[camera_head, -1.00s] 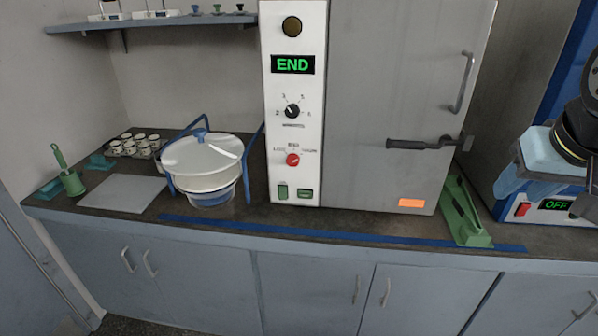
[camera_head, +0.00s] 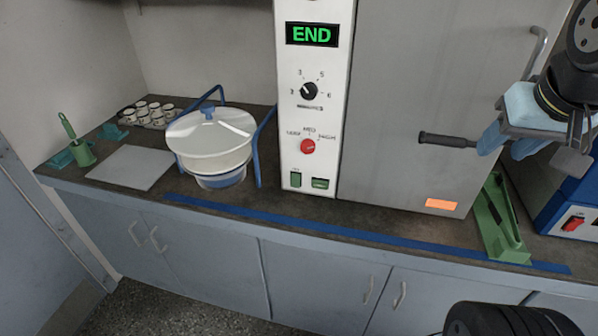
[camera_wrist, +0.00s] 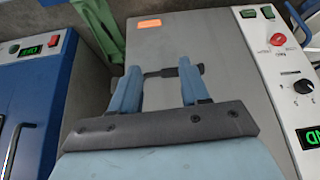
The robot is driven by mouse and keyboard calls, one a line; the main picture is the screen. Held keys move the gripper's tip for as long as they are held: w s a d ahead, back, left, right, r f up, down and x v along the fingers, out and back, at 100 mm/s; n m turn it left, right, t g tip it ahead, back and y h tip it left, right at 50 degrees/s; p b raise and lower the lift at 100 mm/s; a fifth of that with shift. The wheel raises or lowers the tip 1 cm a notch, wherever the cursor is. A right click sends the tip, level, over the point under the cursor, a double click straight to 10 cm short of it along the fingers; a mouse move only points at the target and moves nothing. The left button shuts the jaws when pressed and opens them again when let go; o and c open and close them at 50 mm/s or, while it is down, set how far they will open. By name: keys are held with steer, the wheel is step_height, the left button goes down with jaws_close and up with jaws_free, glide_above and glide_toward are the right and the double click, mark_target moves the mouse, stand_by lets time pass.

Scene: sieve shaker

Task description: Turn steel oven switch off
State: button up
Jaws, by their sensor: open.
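The steel oven (camera_head: 420,110) stands on the bench with its door shut and a white control panel (camera_head: 309,110) on the left. Low on the panel are a small green switch (camera_head: 296,180) and a wider green element (camera_head: 320,184). The switch also shows at the top right of the wrist view (camera_wrist: 268,12). Its exact position is too small to read. The display (camera_head: 312,34) reads END. My gripper (camera_head: 507,146) is open and empty, in front of the door's right side, right of the panel. In the wrist view its blue fingers (camera_wrist: 157,82) point toward the door.
A dark door handle (camera_head: 448,140) sticks out near my fingers. A green stand (camera_head: 500,222) and a blue machine with a red switch (camera_head: 573,224) are at the right. A white lidded vessel (camera_head: 210,140) stands left of the oven. Blue tape (camera_head: 330,232) runs along the bench front.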

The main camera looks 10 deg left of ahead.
steer(key=shift+o, duration=0.5)
steer(key=shift+w+a+f+n+g, duration=0.1)
steer(key=shift+f+n+g, duration=0.2)
steer(key=shift+f, duration=0.15)
steer(key=n+t+h, duration=0.1)
steer(key=n+t, duration=1.2)
steer(key=n, duration=2.2)
glide_toward(295, 175)
steer(key=shift+m+h, duration=0.3)
steer(key=w, duration=0.7)
steer(key=shift+w+d, duration=0.25)
steer(key=shift+w, duration=0.1)
steer(key=shift+c, duration=0.2)
jaws_close()
